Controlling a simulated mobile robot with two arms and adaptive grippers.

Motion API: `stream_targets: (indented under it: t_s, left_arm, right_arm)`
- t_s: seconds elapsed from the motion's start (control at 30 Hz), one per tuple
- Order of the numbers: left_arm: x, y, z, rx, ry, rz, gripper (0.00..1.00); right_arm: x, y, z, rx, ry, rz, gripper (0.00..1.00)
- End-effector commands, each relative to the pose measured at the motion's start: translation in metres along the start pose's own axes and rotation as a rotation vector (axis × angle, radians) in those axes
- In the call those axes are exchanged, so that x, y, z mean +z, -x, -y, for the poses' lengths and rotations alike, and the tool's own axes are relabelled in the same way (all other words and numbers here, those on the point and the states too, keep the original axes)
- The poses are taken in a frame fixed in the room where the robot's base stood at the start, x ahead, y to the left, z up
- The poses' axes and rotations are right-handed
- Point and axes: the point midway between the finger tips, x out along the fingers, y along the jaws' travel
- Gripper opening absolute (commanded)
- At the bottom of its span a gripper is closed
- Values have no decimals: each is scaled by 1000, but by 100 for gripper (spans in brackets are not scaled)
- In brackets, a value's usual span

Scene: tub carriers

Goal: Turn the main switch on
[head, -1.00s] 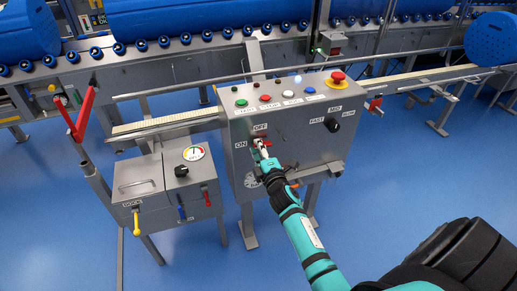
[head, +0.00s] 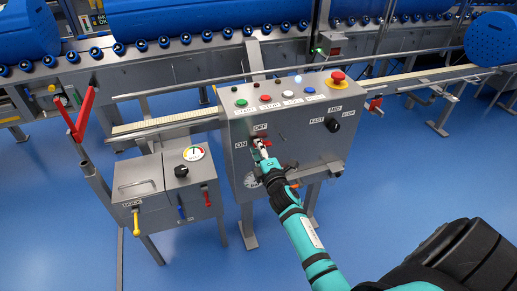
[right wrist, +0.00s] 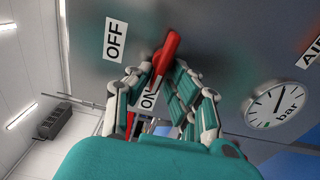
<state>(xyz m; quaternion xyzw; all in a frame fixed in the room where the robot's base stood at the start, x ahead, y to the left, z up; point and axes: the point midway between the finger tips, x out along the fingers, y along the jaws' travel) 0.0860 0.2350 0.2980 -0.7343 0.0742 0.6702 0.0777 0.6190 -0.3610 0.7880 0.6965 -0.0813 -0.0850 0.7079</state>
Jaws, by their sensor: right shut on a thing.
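The main switch is a red handle (head: 267,142) on the front of the grey control box (head: 300,150), with an OFF label (head: 260,127) above it and an ON label (head: 241,145) to its left. My right gripper (head: 262,147) is at the switch, its fingers closed around the handle. In the right wrist view, the red handle (right wrist: 167,50) runs between the fingers of the gripper (right wrist: 163,85), and its near end lies beside the ON label (right wrist: 147,101). The fingers hide part of the handle. My left gripper is not in view.
A speed knob (head: 332,125), several push buttons and a red emergency stop (head: 338,76) are on the same box. A pressure gauge (right wrist: 277,108) is close to the gripper. A smaller lever box (head: 140,180) stands left. Blue floor in front is clear.

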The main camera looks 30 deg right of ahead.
Motion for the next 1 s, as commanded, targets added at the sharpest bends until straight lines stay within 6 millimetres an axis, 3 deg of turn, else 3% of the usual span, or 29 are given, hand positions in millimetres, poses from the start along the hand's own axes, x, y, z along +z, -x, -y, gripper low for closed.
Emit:
stream_targets:
  t_s: [0.03,0.17,0.2,0.37,0.73,1.0]
  left_arm:
    - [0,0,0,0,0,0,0]
    - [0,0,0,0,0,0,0]
    - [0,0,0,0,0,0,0]
    - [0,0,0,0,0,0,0]
    - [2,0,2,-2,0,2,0]
    - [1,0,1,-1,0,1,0]
  right_arm:
    - [4,-3,-9,15,2,6,0]
    - [4,-3,-9,16,2,6,0]
    - [4,-3,-9,16,2,6,22]
    - [3,-2,-7,13,2,4,41]
    - [1,9,-1,3,0,1,41]
    - [2,63,-1,2,0,3,41]
